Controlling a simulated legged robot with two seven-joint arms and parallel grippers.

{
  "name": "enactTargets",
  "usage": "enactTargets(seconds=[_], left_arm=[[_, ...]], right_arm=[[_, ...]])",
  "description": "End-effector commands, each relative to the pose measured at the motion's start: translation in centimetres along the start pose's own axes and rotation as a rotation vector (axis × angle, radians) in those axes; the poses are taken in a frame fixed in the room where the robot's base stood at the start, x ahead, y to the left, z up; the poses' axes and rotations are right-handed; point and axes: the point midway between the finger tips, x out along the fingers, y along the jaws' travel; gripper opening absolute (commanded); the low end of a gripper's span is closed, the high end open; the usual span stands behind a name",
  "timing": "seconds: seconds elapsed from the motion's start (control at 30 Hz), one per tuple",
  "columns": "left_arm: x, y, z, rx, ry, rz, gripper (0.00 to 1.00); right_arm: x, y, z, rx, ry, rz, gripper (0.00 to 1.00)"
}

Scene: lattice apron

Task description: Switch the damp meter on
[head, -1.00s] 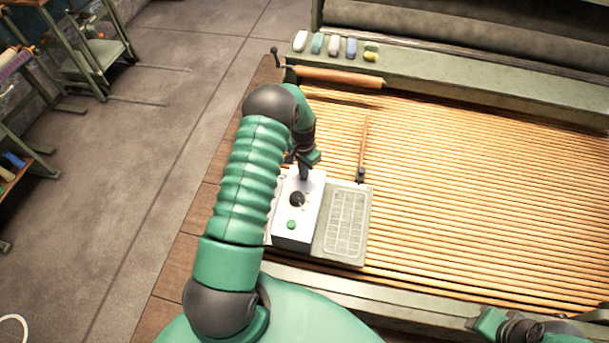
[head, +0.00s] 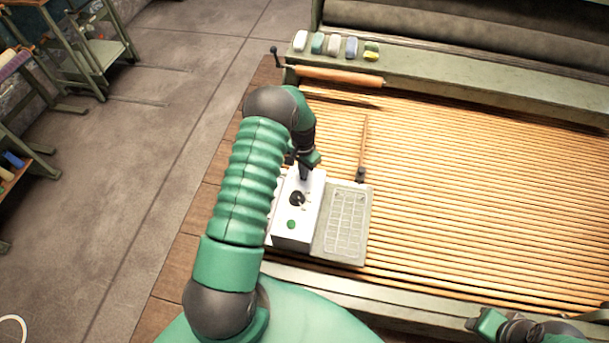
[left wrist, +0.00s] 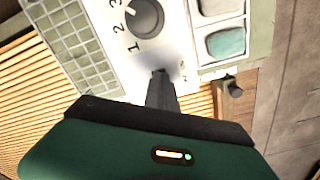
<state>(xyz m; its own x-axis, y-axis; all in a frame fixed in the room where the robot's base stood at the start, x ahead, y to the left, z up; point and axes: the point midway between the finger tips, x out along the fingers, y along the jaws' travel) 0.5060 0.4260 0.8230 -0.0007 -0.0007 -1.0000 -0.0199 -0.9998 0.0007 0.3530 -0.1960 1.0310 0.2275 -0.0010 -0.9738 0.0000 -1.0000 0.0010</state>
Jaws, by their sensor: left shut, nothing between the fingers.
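The white box with a black dial (head: 297,198) and a green button (head: 291,224), which looks like the damp meter (head: 312,190), sits on the slatted bed. In the left wrist view its face (left wrist: 115,45) shows the dial (left wrist: 145,17) with numbers 1, 2 and 3. My left gripper (head: 304,173) is shut and empty, pointing down at the far end of the box. In the left wrist view its fingertips (left wrist: 161,74) are at the face's edge below the dial; whether they touch is unclear. My right gripper (head: 480,324) is at the lower right, its fingers unclear.
A grey-green gridded plate (head: 347,225) adjoins the box on the right. A wooden-handled rod (head: 363,145) and a roller (head: 338,76) lie beyond. Several coloured blocks (head: 335,46) stand on the rear rail.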

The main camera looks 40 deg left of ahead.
Motion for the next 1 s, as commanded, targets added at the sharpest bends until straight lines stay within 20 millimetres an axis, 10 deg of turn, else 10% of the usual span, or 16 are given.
enactTargets(seconds=[0.57, 1.0], left_arm=[[0.8, 0.0, 0.0, 0.000, 0.000, 0.000, 0.00], [-3.2, 0.0, 0.0, 0.000, 0.000, 0.000, 0.00]], right_arm=[[0.5, 0.0, 0.1, 0.000, 0.000, 0.000, 0.36], [-2.1, 0.0, -0.5, 0.000, 0.000, 0.000, 0.36]])
